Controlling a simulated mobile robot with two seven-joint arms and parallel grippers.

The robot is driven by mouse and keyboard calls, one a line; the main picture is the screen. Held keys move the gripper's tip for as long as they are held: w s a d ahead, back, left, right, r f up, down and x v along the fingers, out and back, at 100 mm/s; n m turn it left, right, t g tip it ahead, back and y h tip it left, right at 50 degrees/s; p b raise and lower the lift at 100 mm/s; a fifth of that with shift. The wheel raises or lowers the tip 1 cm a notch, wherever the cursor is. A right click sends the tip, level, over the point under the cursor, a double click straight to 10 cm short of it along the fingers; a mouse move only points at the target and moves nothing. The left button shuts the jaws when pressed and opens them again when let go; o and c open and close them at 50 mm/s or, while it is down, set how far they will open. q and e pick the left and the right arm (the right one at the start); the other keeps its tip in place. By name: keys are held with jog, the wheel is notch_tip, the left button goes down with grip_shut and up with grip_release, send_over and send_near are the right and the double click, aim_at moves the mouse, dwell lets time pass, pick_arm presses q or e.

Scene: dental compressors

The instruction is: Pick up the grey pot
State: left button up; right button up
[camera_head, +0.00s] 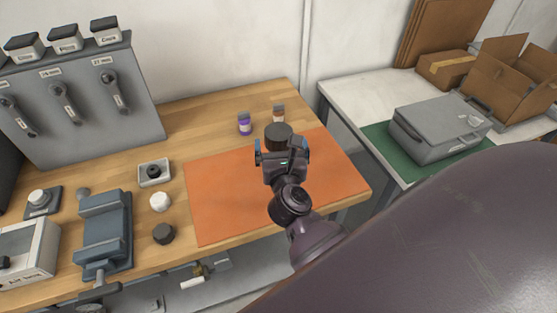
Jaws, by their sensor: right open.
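A dark grey round pot (278,134) stands upright near the far edge of the orange mat (215,195). My right gripper (282,152) reaches over the mat from the lower right. Its blue-tipped fingers are spread open, one toward each side of the pot. The gripper hides the pot's lower part, so I cannot tell whether the fingers touch it. My left gripper is not in view.
A purple-labelled bottle (244,124) and a brown bottle (279,113) stand just behind the pot. A blue-grey vise (105,230), a white round piece (160,201) and a dark round piece (163,234) are at left. The mat's left part is clear.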

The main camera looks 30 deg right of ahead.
aim_at(277, 124)
jog(key=shift+f+p+x, duration=0.2)
jog(key=shift+x, duration=1.15)
jog(key=shift+f+p+x, duration=0.15)
jog(key=shift+x, duration=1.2)
jog(key=shift+r, duration=0.1)
jog(key=c, duration=1.4)
